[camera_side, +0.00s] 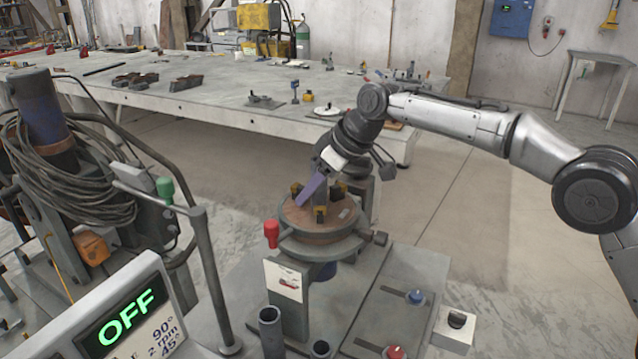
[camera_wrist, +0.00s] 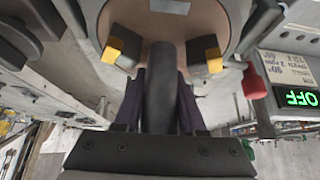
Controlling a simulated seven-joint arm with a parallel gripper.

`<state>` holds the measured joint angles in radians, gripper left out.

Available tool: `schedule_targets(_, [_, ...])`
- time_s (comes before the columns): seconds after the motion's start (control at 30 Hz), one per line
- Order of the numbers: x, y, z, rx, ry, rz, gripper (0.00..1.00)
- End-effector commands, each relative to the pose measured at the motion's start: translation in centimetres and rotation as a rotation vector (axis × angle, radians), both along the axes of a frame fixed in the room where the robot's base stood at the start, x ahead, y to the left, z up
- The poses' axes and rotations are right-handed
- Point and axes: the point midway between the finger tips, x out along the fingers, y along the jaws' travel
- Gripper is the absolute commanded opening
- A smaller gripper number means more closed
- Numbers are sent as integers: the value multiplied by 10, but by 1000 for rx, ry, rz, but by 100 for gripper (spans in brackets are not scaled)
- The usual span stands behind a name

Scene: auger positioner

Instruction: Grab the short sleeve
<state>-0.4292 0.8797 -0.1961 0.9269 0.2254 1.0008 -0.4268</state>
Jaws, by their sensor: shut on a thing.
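My gripper (camera_side: 306,198) reaches down at a slant over the round turntable, with its purple fingers close to the chuck. In the wrist view my gripper (camera_wrist: 160,78) has its dark purple fingers on both sides of a dark grey tube (camera_wrist: 160,95) and is shut on it. The tube's far end lies between the chuck's yellow-tipped jaws. Two grey open-topped sleeves stand upright on the front base plate: a taller one (camera_side: 271,332) and a shorter one (camera_side: 320,350), cut off by the lower edge. My gripper is well away from both.
The brown turntable (camera_side: 300,230) carries several yellow-tipped jaws. A red-knobbed lever (camera_side: 271,236) stands at its left. The control screen (camera_side: 125,318) reads OFF. Blue (camera_side: 415,297) and red (camera_side: 396,352) knobs are on the base plate. A long workbench (camera_side: 215,108) is behind.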

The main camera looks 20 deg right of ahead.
Motion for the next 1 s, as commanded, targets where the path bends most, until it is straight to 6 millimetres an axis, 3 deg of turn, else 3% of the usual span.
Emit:
schedule_targets(0.63, [0,0,6,2,-4,0,0])
schedule_targets(1.0, [-4,-2,40,3,-7,0,0])
